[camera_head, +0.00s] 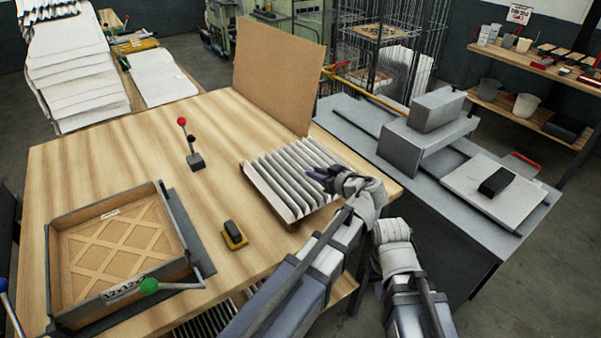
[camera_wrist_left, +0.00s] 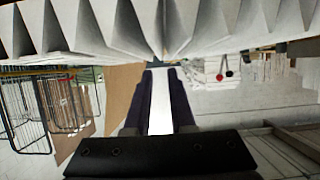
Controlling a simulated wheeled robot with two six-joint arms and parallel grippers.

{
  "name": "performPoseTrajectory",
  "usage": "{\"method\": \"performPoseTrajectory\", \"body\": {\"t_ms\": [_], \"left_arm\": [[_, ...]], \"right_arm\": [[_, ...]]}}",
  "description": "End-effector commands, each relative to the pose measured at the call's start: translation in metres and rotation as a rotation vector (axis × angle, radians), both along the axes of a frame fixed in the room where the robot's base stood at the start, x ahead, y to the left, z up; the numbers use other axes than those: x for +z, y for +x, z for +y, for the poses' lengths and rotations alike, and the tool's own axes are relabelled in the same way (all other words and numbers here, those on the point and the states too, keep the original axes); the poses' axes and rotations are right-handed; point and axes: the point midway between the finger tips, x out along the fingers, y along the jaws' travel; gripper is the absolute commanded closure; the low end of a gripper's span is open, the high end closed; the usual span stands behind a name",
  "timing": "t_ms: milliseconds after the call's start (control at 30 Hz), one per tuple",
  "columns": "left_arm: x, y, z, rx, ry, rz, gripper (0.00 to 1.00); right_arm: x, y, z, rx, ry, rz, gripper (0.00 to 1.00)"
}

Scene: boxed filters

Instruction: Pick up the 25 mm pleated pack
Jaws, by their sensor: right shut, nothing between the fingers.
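The pleated pack (camera_head: 287,180), with white zigzag folds in a thin tan frame, lies on the right part of the wooden table. Its thickness cannot be read. My left gripper (camera_head: 318,177) is at the pack's right side, above the folds. In the left wrist view the folds (camera_wrist_left: 90,28) fill the top, and the left fingers (camera_wrist_left: 160,75) stand apart with a light gap between them, tips close to the folds. Contact cannot be told. My right gripper (camera_head: 379,291) is low beside the table's right edge, mostly hidden by its arm, shut and empty.
A wooden tray (camera_head: 65,220) with a lattice-faced piece stands at the left. A red-knobbed post (camera_head: 195,160) and a small yellow-black block (camera_head: 234,236) stand near the pack. A tan board (camera_head: 278,75) rises behind. A grey bench (camera_head: 350,120) adjoins at the right.

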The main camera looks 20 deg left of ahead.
Motion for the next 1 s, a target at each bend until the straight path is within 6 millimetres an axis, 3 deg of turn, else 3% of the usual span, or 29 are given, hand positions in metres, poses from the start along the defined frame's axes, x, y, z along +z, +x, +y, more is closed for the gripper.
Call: {"method": "performPoseTrajectory", "body": {"t_ms": [433,700,967,1000], "left_arm": [[-0.017,0.017,0.02,0.002,0.0,0.001,0.78],[-0.034,0.038,0.045,0.003,-0.001,0.001,0.78],[-0.033,0.039,0.047,0.0,0.001,0.001,0.78],[-0.033,0.039,0.047,0.0,0.001,0.001,0.82]], "right_arm": [[-0.017,0.0,0.0,0.0,0.0,0.0,1.0],[-0.034,0.0,0.0,0.0,0.0,0.0,1.0],[-0.033,0.0,0.0,0.0,0.0,0.0,1.0],[-0.033,0.0,0.0,0.0,0.0,0.0,1.0]]}}
